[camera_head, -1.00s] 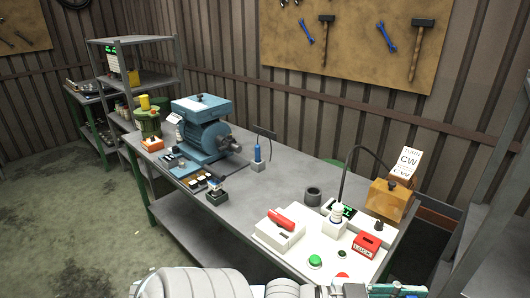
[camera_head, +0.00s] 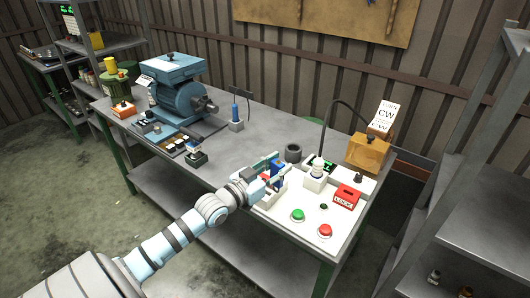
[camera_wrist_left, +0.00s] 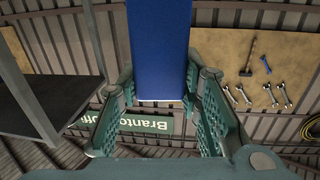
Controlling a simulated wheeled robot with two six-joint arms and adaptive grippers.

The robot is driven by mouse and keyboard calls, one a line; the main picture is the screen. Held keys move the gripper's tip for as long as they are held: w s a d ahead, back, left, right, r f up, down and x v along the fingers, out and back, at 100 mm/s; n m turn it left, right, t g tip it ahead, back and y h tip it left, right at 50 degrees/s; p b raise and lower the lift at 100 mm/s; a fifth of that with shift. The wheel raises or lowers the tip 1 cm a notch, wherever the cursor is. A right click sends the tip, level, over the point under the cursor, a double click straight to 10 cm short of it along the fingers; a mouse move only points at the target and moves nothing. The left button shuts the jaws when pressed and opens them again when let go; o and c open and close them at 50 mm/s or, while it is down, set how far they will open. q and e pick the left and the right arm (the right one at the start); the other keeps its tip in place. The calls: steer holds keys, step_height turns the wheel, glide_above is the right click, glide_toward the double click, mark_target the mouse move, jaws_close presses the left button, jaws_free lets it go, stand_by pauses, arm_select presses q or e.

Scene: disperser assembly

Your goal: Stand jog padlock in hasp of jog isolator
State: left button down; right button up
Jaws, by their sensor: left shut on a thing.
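My left gripper (camera_head: 274,170) reaches over the white box with the red handle at the table's front right. In the left wrist view it is shut on a blue block (camera_wrist_left: 160,50), which may be the body of the jog padlock. The block also shows between the fingers in the head view (camera_head: 277,171). No shackle can be made out. The white box (camera_head: 262,203), probably the jog isolator, is mostly covered by the gripper. I cannot see its hasp, nor whether the block touches it. My right gripper is not in view.
A red box with lettering (camera_head: 347,197), a green button (camera_head: 298,215) and a red button (camera_head: 325,231) sit right of the gripper. A blue motor (camera_head: 184,105) stands at the left.

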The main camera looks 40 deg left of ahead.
arm_select(q)
steer(key=w+a+n+y, duration=0.1)
steer(key=w+a+y, duration=0.1)
steer(key=a, duration=0.4)
steer(key=shift+w+r+n, duration=0.2)
steer(key=shift+w+n, duration=0.2)
steer(key=shift+w, duration=0.2)
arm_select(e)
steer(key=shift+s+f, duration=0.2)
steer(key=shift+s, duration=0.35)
arm_select(q)
step_height(320, 180, down, 6)
steer(key=b, duration=0.6)
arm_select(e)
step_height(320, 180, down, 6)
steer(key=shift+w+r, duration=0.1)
arm_select(q)
steer(key=shift+s+f+b, duration=0.15)
steer(key=shift+f+b, duration=2)
steer(key=shift+b, duration=0.15)
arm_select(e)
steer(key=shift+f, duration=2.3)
